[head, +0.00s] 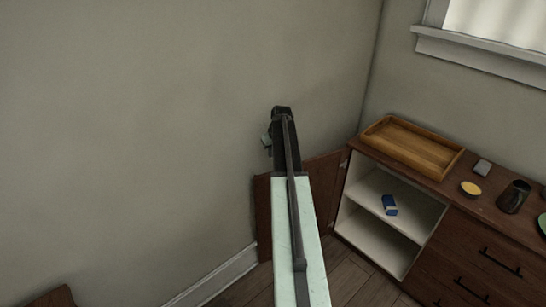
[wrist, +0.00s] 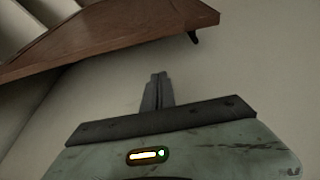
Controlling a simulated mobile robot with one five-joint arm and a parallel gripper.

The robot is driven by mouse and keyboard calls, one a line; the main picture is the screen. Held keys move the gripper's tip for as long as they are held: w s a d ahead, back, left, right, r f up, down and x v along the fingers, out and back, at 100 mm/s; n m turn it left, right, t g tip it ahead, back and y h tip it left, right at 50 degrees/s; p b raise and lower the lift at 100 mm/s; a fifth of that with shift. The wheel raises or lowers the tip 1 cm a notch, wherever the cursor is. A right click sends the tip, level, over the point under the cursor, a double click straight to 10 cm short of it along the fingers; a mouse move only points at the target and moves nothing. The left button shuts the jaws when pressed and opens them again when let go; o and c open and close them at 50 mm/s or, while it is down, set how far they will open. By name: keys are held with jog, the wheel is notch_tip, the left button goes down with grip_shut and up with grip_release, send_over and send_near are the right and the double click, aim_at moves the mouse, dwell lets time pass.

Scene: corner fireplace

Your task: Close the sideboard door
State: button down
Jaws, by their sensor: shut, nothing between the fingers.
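The sideboard (head: 460,240) stands at the right, its left compartment uncovered. Its brown door (head: 262,215) is swung wide open to the left, close to the wall, and partly hidden behind my arm. In the wrist view the door (wrist: 120,32) crosses the top, with a dark handle (wrist: 194,37) at its right end. My gripper (head: 282,112) appears above the door in the head view. In the wrist view my gripper (wrist: 158,78) is shut and empty, with its fingertips apart from the door.
On the sideboard top are a wooden tray (head: 378,137), a grey block (head: 482,167), a yellow dish (head: 470,188) and a dark cup (head: 514,197). A blue box (head: 389,205) lies on the inner shelf. The wall (head: 130,130) is close behind the door.

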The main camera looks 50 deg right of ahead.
jog(key=b+x, duration=0.5)
jog(key=x, duration=0.2)
jog(key=shift+s+f, duration=0.1)
jog(key=shift+f, duration=0.05)
jog(key=s, duration=0.1)
jog(key=s+a+r, duration=0.1)
jog(key=s+p, duration=0.1)
jog(key=s, duration=0.1)
jog(key=shift+a+r, duration=0.25)
